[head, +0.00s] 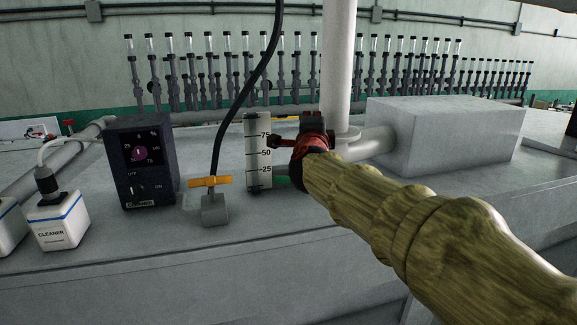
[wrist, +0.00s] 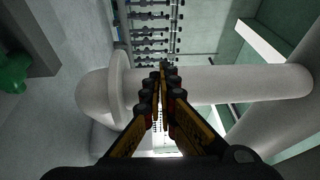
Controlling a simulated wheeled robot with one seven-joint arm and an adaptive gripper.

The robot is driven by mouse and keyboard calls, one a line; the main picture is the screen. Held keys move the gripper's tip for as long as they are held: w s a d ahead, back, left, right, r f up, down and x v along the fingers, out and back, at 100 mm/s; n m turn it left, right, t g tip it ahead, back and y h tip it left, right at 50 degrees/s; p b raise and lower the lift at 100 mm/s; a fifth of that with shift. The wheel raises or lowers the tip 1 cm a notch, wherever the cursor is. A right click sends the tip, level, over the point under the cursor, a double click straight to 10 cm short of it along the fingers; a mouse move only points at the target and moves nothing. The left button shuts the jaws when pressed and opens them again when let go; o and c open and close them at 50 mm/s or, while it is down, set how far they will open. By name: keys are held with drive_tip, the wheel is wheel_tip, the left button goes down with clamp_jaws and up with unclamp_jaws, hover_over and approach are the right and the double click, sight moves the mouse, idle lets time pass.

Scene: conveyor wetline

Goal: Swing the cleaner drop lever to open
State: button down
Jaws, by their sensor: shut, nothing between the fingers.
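The cleaner drop lever (head: 208,182) is an orange bar lying roughly crosswise on top of a small grey valve block (head: 215,209), left of centre in the head view. A black hose rises from it. My gripper (head: 284,142) is shut and empty, up and to the right of the lever, in front of the upright pipe and apart from the lever. Its fingers are partly hidden by my arm in the head view. In the wrist view its closed fingers (wrist: 162,74) lie across the view of the pipe. The lever does not show there.
A white graduated gauge (head: 257,170) stands between the lever and my gripper. A dark control box (head: 142,185) and a white cleaner bottle (head: 58,222) stand left. The upright pipe (head: 337,70) and a grey housing (head: 445,130) are right. The front deck is clear.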

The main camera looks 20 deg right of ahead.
wheel_tip(320, 180, up, 6)
drive_tip(key=w+n+y, duration=0.3)
drive_tip(key=n+y, duration=0.2)
drive_tip(key=n, duration=0.3)
drive_tip(key=s+a+f+n+g+y, duration=0.35)
drive_tip(key=s+f+n+g, duration=0.5)
drive_tip(key=n, duration=0.45)
drive_tip(key=w+a+f, duration=0.1)
drive_tip(key=f, duration=0.2)
drive_tip(key=w+a+f+p, duration=0.1)
drive_tip(key=w+f, duration=0.1)
drive_tip(key=f, duration=0.1)
drive_tip(key=w+a+f+p, duration=0.1)
drive_tip(key=w+f, duration=0.1)
drive_tip(key=f, duration=0.1)
drive_tip(key=shift+w+f, duration=0.2)
drive_tip(key=shift+f, duration=0.1)
drive_tip(key=shift+s, duration=0.1)
